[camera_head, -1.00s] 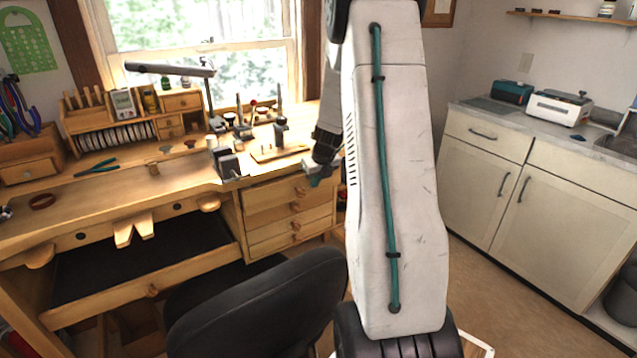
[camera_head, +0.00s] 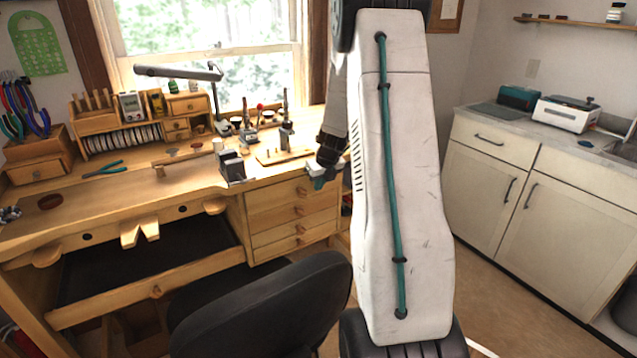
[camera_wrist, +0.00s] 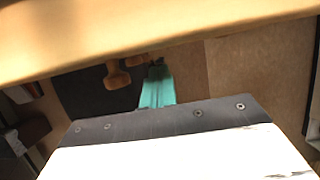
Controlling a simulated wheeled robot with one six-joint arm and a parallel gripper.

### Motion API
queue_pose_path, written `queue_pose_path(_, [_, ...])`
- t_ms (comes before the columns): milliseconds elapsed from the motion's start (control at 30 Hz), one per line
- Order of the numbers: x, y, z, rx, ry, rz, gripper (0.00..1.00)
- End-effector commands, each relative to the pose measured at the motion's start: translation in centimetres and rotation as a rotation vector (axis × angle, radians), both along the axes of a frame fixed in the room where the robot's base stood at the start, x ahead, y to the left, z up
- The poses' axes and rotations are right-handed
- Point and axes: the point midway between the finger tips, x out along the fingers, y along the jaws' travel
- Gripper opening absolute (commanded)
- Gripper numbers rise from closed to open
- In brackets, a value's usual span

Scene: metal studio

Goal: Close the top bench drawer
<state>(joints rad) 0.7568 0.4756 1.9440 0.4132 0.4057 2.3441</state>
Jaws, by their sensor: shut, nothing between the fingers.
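The wooden workbench (camera_head: 120,195) has a stack of drawers under its right end. The top drawer (camera_head: 272,193) is uppermost in the stack; its front looks about level with the drawer fronts below, though a small gap would be hard to tell. My gripper (camera_head: 318,183) is shut and empty at the right end of the drawer stack, just below the bench top's edge. Contact with the drawer cannot be told.
A black chair (camera_head: 265,310) stands in front of the bench, left of my arm. A wide lower tray (camera_head: 150,285) sticks out at the bench's left. Tools and a vise (camera_head: 232,168) stand on top. Cream cabinets (camera_head: 490,175) are at the right, with open floor between.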

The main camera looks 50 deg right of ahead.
Motion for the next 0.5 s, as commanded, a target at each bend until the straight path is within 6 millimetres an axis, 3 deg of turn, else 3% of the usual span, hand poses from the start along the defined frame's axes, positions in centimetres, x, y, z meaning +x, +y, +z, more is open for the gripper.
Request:
queue_pose_path(100, [-1.6,0.9,0.1,0.001,0.001,0.0,0.0])
queue_pose_path(300, [-3.3,1.2,4.7,-0.003,-0.004,-0.002,0.0])
queue_pose_path(500, [-4.7,1.5,7.9,0.0,-0.001,-0.004,0.0])
